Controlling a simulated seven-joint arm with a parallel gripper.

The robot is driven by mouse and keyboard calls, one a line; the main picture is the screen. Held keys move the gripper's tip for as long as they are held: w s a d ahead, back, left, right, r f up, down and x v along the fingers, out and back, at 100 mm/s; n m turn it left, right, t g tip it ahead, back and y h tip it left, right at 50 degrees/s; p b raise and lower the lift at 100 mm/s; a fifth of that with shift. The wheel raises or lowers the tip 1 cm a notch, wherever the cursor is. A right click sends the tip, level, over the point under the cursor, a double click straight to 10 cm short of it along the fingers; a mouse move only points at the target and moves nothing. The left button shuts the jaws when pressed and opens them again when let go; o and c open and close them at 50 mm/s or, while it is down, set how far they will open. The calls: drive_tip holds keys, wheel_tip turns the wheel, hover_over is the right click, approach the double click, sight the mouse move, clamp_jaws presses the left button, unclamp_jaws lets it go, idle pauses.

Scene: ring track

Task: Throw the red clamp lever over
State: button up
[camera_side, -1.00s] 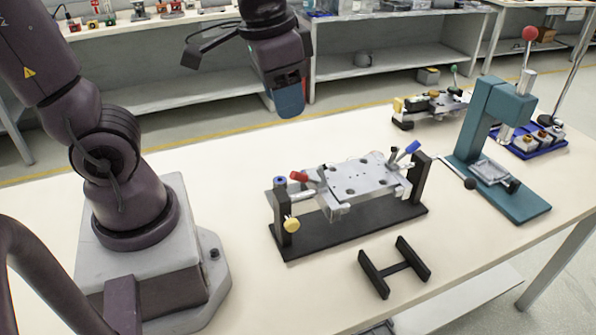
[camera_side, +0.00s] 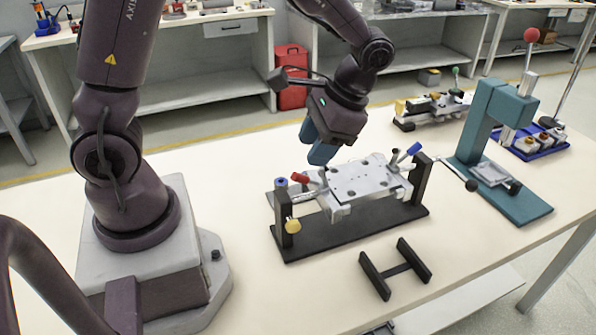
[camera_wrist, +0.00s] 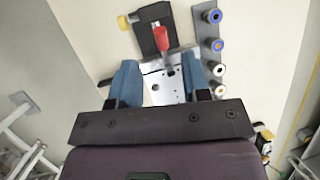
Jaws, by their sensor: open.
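The red clamp lever (camera_side: 299,178) is at the left end of a metal plate (camera_side: 365,183) held in a black fixture (camera_side: 350,229). In the wrist view the red lever (camera_wrist: 161,37) shows ahead, between and beyond the two spread fingertips (camera_wrist: 158,80). The gripper is open and empty.
A yellow knob (camera_side: 292,225) is on the fixture's left front. A black H-shaped stand (camera_side: 397,268) lies in front. A teal press (camera_side: 489,130) stands at the right, and another small fixture (camera_side: 432,107) behind.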

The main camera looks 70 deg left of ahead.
sight(298, 174)
drive_tip(key=x, duration=0.7)
clamp_jaws()
